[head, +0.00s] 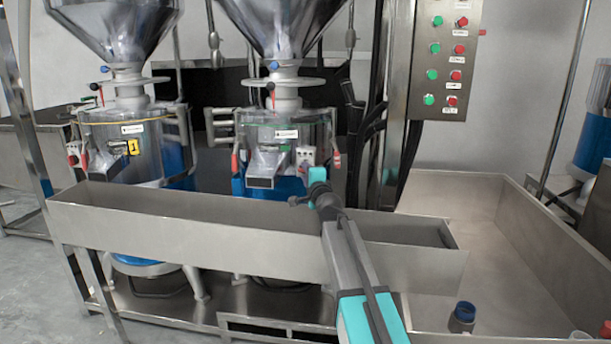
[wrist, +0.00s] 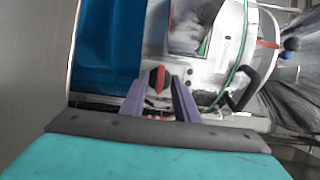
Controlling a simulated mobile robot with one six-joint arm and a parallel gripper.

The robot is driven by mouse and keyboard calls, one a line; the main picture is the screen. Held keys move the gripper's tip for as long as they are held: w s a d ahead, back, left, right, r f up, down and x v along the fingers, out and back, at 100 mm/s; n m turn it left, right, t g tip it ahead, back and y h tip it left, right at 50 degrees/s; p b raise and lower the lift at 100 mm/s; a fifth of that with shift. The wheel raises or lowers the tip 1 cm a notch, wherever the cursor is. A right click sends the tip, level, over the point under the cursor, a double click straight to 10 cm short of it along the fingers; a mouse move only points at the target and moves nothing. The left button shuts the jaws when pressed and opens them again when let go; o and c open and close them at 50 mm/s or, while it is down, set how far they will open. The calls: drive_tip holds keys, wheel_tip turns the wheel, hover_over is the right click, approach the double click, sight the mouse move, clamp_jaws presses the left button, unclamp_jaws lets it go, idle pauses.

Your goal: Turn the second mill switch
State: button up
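The second mill (head: 303,126) stands in the middle of the head view, a steel drum with a funnel on top and a spout in front. Its small white switch box (head: 306,152) is at the right of the spout. In the wrist view the red switch knob (wrist: 158,77) on a pale plate lies between the tips of my gripper's purple fingers (wrist: 157,88). The fingers stand apart, with a gap on each side of the knob; contact cannot be told. In the head view my arm reaches up to the mill from below, and the fingers are hard to make out.
A similar mill (head: 135,152) with a yellow "1" tag stands at the left. A long steel trough (head: 190,226) runs in front of both mills, below my arm. A control panel (head: 446,60) with green and red buttons is at upper right. A steel basin (head: 470,215) lies right.

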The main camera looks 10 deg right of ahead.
drive_tip(key=shift+w, duration=0.1)
drive_tip(key=shift+a, duration=0.1)
clamp_jaws()
